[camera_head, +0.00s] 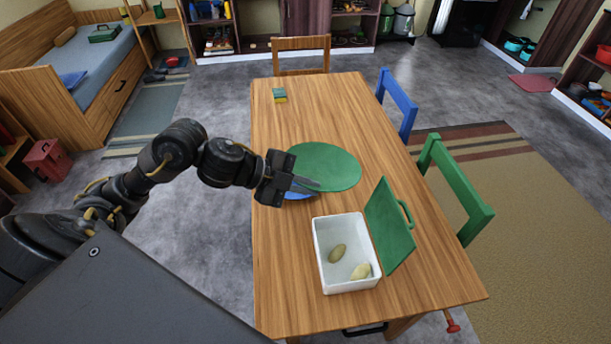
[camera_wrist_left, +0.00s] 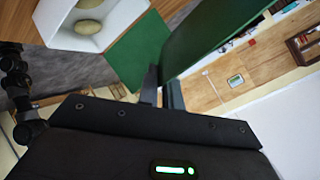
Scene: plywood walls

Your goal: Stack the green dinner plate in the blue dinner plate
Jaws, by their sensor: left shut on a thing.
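The green dinner plate (camera_head: 327,166) is a large flat disc over the wooden table in the head view. It also shows edge-on as a dark green shape in the left wrist view (camera_wrist_left: 212,36). My left gripper (camera_head: 306,185) is shut on its near left rim, and its fingers (camera_wrist_left: 162,88) show at that rim in the wrist view. The blue dinner plate (camera_head: 299,196) is mostly hidden under the green plate and my gripper; only a blue strip shows. I cannot tell whether the two plates touch. My right gripper is not in view.
A white box (camera_head: 321,253) with two potato-like things stands nearer on the table (camera_head: 285,300), its green lid (camera_head: 388,226) upright at its right. A sponge (camera_head: 279,95) lies at the far end. Blue (camera_head: 397,104) and green (camera_head: 457,190) chairs stand at the right.

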